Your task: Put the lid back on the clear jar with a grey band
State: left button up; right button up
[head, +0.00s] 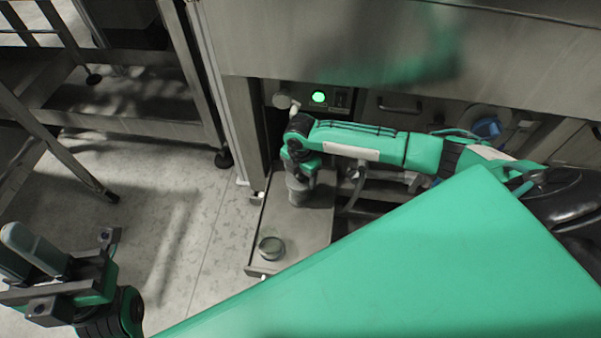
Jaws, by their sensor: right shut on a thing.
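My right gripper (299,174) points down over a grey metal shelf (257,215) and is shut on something. A grey, round-sided piece (298,194) shows directly below its fingers. I cannot tell whether this is the lid or another container, or whether it touches the shelf. A small, low, round clear container (270,248) with a greyish band stands near the shelf's front left corner, apart from the gripper. It looks like the jar, but its top is too small to read. My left gripper (28,252) is at the lower left, away from the shelf; its opening is unclear.
A machine panel with a lit green button (319,97) stands behind my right arm. A metal frame rack (130,105) stands at the upper left. The floor (170,215) left of the shelf is clear.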

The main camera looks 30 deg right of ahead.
jog(key=o, duration=1)
jog(key=shift+o, duration=0.2)
jog(key=shift+r+p, duration=3.55)
jog(key=shift+p, duration=0.65)
grip_shut()
